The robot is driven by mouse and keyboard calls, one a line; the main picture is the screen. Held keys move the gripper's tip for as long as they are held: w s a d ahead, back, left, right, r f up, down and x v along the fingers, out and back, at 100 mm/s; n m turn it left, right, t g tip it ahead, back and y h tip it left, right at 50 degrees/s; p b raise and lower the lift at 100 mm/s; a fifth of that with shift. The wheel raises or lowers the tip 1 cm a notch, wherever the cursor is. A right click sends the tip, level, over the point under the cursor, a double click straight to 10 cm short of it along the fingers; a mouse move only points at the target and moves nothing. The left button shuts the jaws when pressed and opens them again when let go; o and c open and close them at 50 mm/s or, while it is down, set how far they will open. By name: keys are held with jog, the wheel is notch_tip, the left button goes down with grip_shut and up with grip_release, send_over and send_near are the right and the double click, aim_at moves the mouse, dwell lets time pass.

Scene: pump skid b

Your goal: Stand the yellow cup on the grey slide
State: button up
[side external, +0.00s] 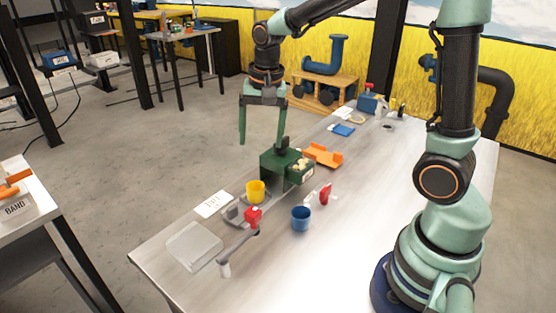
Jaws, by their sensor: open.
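The yellow cup (255,193) is upright near the table's left edge, beside the green box. A grey piece (233,212), likely the grey slide, lies at the cup's foot and is partly hidden by the cup and a red-knobbed part. I cannot tell whether the cup rests on it or stands just behind it. My gripper (262,142) is open and empty, pointing down, with its fingers wide apart. It is above and beyond the cup in the picture, and its right fingertip overlaps the top of the green box's dark upright part.
The green box (274,168) has an open front with pale things in it. A red-knobbed part (252,215), blue cup (301,218), red item (326,194), clear tray (194,246) and orange tray (323,155) stand around. The table's right side is largely clear.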

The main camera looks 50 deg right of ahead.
jog(key=s+a+r+n+t, duration=0.1)
jog(key=s+r+n+t, duration=0.3)
jog(key=s+n, duration=0.6)
jog(key=shift+s+a+r, duration=0.2)
jog(key=shift+s+r, duration=0.45)
jog(key=shift+r, duration=0.2)
